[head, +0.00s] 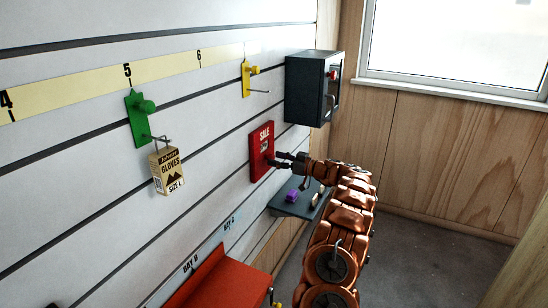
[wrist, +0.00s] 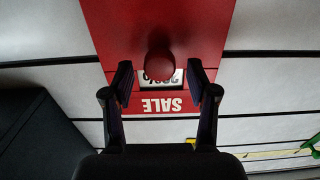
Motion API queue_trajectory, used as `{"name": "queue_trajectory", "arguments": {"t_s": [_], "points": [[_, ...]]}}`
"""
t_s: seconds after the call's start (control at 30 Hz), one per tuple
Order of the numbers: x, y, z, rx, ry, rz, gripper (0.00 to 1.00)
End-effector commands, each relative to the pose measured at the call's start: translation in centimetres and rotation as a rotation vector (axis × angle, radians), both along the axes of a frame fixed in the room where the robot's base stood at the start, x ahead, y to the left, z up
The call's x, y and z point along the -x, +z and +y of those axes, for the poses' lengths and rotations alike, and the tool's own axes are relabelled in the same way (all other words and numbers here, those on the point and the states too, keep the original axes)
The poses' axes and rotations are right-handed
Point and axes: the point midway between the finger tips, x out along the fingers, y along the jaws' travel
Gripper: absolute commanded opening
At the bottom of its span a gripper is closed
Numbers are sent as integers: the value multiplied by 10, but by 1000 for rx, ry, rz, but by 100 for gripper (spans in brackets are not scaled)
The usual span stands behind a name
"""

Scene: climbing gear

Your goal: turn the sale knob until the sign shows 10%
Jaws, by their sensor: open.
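The red SALE sign (head: 262,151) is mounted on the slatted wall. It fills the upper middle of the wrist view (wrist: 220,30), upside down there. A round dark red knob (wrist: 160,60) stands out from it and partly covers the white number window (wrist: 176,80). A percent sign shows, but I cannot read the number surely. My gripper (wrist: 160,76) is open, with one finger on each side of the knob and visible gaps to both. In the head view my gripper (head: 283,160) is right at the sign and hides the knob.
A dark box (head: 308,88) hangs above right of the sign. A grey shelf (head: 290,207) with a purple item (head: 292,196) is below. A gloves pack (head: 167,170) hangs from a green hook (head: 137,118) at left. A yellow hook (head: 247,80) is above. A red bench (head: 220,285) is lower left.

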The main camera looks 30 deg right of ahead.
Motion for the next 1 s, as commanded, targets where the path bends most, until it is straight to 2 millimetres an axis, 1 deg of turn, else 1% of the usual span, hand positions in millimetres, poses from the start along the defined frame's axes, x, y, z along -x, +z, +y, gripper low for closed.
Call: {"name": "queue_trajectory", "arguments": {"t_s": [0.2, 0.5, 1.0], "points": [[-11, 1, 6, 0, -1, -1, 58], [-12, 1, 6, -1, -3, -2, 58], [-12, 1, 6, -1, -2, -1, 6]]}}
